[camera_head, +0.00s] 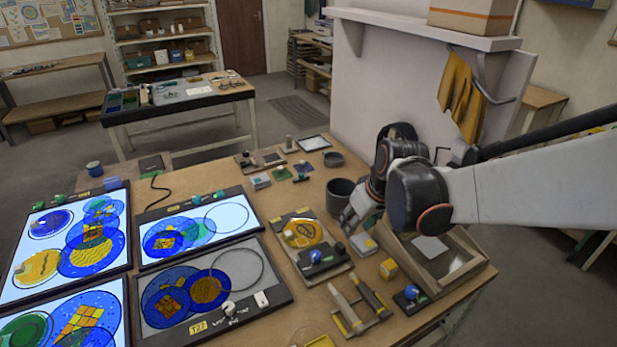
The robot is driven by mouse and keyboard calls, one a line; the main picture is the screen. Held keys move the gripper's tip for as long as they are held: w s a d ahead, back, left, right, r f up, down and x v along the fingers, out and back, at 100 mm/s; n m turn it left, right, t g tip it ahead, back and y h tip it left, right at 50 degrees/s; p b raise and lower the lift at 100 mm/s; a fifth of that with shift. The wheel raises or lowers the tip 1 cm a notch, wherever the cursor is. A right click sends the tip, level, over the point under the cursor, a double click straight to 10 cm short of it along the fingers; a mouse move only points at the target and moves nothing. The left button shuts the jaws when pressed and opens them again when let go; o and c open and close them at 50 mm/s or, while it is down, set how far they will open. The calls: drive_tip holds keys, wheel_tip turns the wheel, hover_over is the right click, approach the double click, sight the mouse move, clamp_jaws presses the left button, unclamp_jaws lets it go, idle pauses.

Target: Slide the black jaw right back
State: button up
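The black jaw (324,262) is a dark bar lying across a wooden clamping board (340,271) on the bench. A blue knob (316,256) sits on top of it, and a dark round knob shows near its right end. A round amber glass piece (302,233) lies on the board just behind the jaw; I cannot tell whether they touch. My gripper (350,221) hangs with its grey fingers pointing down, to the right of the board and behind the jaw's right end. It appears apart from the jaw. Its finger gap is too small to read.
A dark cup (340,194) stands close behind my gripper. A small pale box (363,244) and a yellow block (388,268) lie right of the board. A wooden framed tray (457,265) stands further right. Lit glass panels (195,229) fill the left.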

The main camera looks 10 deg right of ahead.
sight(340, 245)
drive_tip(key=b+x, duration=0.4)
drive_tip(key=x, duration=1.1)
drive_tip(key=shift+w+d+b, duration=0.15)
drive_tip(key=shift+w+b, duration=0.05)
drive_tip(key=shift+b, duration=0.1)
drive_tip(key=shift+r, duration=0.1)
drive_tip(key=shift+s, duration=0.1)
clamp_jaws()
